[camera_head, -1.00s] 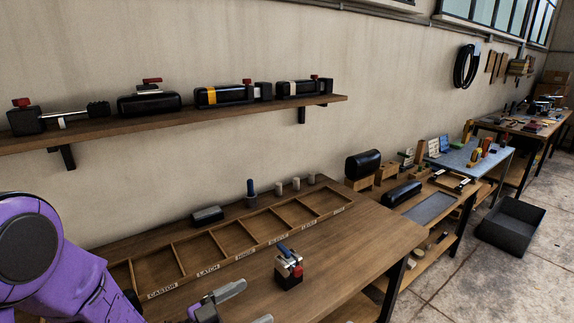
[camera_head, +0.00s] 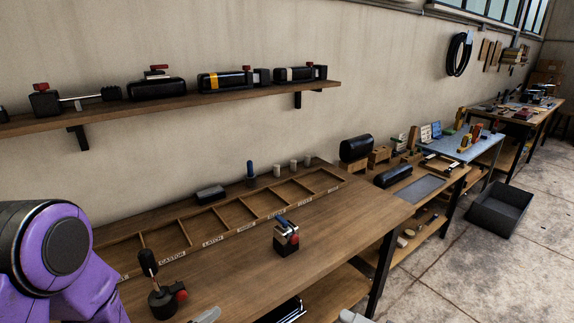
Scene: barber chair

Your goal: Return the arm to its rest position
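My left arm, purple and black, comes in from the lower left. Only a grey fingertip of my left gripper (camera_head: 206,315) shows at the bottom edge, over the front of the wooden bench (camera_head: 215,270). Whether it is open or holds anything cannot be seen. A small pale part shows at the bottom edge further right; I cannot tell what it belongs to. My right gripper is not recognisable in view. A black device with an upright black-knobbed lever and a red part (camera_head: 164,298) stands on the bench near my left arm.
A small blue-handled device (camera_head: 286,239) stands mid-bench. A labelled compartment tray (camera_head: 170,256) runs along the back. A wall shelf (camera_head: 190,101) holds several black devices. A black bin (camera_head: 498,212) is on the floor at right. The bench's right part is clear.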

